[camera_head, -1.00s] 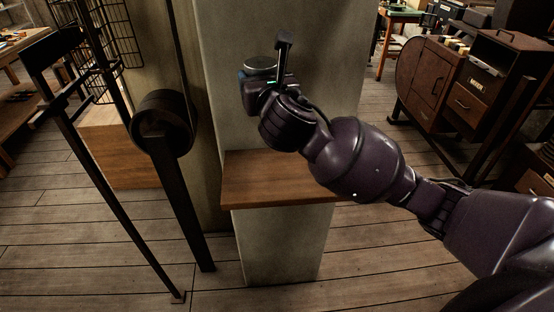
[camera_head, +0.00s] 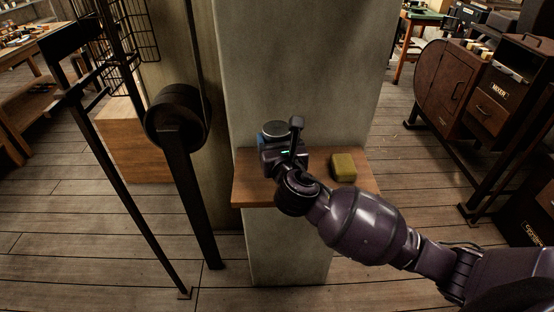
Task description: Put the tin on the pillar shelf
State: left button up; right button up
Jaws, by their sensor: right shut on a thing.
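The tin (camera_head: 275,128) shows a round grey lid and a bluish side, at the pillar's face in the head view. My right gripper (camera_head: 284,146) is shut on it; the gripper hides most of the tin's lower part. The pillar shelf (camera_head: 247,192) is a brown wooden board on the grey pillar. The tin is over the shelf's left part; I cannot tell whether its base touches the board. My left gripper is not in view.
A yellow-green block (camera_head: 343,167) sits on the shelf's right part, beside my right gripper. A black post with a round drum (camera_head: 178,118) stands left of the pillar (camera_head: 290,245). A dark cabinet (camera_head: 444,80) stands at the back right.

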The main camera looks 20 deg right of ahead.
jog(key=shift+f+b, duration=0.45)
jog(key=shift+f, duration=2.25)
jog(key=shift+f, duration=0.1)
jog(key=o, duration=1.1)
jog(key=shift+f, duration=0.1)
jog(key=shift+r, duration=0.25)
jog(key=s, duration=0.8)
jog(key=s+a, duration=0.1)
jog(key=s, duration=0.3)
jog(key=shift+f, duration=0.1)
